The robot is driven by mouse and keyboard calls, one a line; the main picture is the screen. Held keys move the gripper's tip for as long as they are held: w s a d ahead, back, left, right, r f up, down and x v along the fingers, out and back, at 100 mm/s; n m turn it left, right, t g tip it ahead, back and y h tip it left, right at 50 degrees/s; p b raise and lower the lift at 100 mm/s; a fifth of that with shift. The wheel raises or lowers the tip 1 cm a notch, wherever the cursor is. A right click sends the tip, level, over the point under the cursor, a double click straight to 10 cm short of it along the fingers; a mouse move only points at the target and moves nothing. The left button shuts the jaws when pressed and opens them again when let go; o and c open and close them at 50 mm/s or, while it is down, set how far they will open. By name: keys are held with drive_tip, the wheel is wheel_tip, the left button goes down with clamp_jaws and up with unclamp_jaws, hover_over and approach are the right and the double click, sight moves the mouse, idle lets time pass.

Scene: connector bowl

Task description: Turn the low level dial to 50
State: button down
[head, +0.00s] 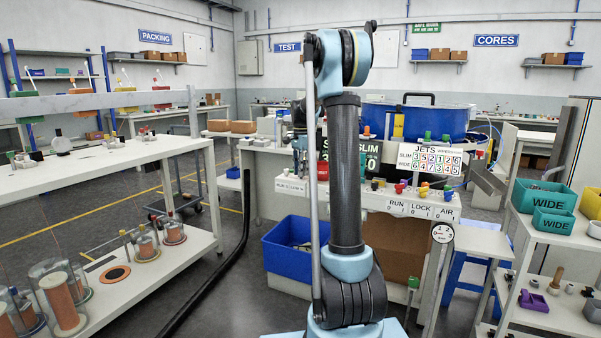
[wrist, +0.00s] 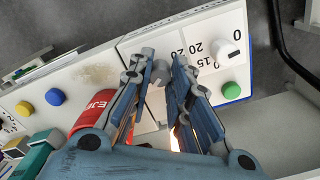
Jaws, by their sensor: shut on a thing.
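In the wrist view, a grey dial knob (wrist: 158,75) stands on a white panel (wrist: 190,28) printed with numbers. My gripper (wrist: 163,66) has its two fingertips on either side of this knob and is shut on it. The fingers hide much of the scale around it, so I cannot read its setting or name label. A second, whitish knob (wrist: 228,50) sits to the right on the same panel, near a printed 0.
A green button (wrist: 230,89) is right of my fingers; a red can-like thing (wrist: 92,110) is at left. Blue (wrist: 54,96) and yellow (wrist: 23,108) buttons lie further left. The head view shows the control bench (head: 395,203) and a blue bowl (head: 440,120) behind my arm.

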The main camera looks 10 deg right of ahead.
drive_tip(key=shift+w, duration=0.2)
idle(0.3)
drive_tip(key=c, duration=1.5)
unclamp_jaws()
drive_tip(key=shift+o, duration=0.2)
wheel_tip(320, 180, up, 12)
drive_tip(key=shift+f, duration=0.1)
